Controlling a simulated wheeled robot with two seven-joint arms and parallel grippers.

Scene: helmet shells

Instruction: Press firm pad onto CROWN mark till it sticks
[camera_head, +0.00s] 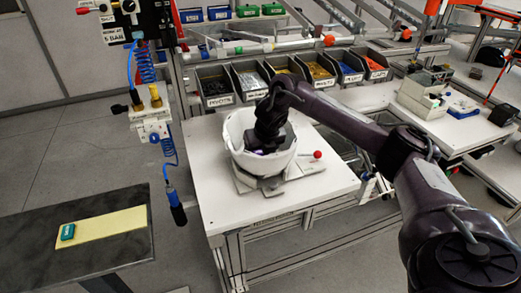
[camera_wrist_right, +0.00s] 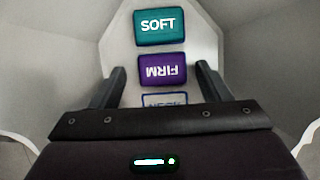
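The white helmet shell (camera_head: 236,130) sits open side up on a fixture on the white table. My right gripper (camera_head: 264,147) reaches down into it. In the right wrist view, the purple FIRM pad (camera_wrist_right: 162,70) lies on the shell's inner surface, its lettering upside down. My right gripper (camera_wrist_right: 160,68) is open, with a finger either side of the pad and gaps between. A teal SOFT pad (camera_wrist_right: 162,27) lies just beyond it. A blue-outlined mark (camera_wrist_right: 164,100) shows nearer, partly hidden by the gripper body; its word is unreadable. My left gripper is out of view.
A teal pad (camera_head: 68,232) lies on a yellow strip (camera_head: 110,228) on the dark table (camera_head: 40,260). Labelled bins (camera_head: 215,86) line the white table's back. A tool (camera_head: 175,205) hangs on a blue coiled hose at left. A red-knobbed lever (camera_head: 317,155) stands beside the shell.

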